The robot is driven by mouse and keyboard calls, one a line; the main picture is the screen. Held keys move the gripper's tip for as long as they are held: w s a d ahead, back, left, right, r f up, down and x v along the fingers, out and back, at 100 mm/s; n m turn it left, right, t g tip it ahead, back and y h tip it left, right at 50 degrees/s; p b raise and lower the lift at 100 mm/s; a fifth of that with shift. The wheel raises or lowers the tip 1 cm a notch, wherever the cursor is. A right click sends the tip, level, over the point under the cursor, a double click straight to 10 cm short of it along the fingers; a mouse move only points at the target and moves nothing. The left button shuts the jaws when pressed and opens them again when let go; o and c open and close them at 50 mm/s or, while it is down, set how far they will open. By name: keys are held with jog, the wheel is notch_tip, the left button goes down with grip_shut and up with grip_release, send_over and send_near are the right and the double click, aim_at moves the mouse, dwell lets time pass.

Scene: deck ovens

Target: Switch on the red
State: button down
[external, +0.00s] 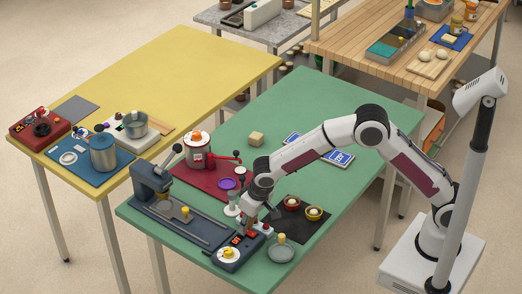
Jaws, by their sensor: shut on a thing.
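A dark blue device (229,262) with small red markings on top stands at the front edge of the green table. My gripper (249,228) points down at the far end of this device. Its jaws are shut on a small part there, mostly hidden by the fingers.
A dark blue press (150,178) and a long tray (205,228) lie left of the gripper.

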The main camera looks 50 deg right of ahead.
aim_at(255, 234)
jog(key=shift+w, duration=0.1)
jog(key=c, duration=1.9)
grip_release()
jog(key=shift+r, duration=0.1)
jog(key=shift+v, duration=6)
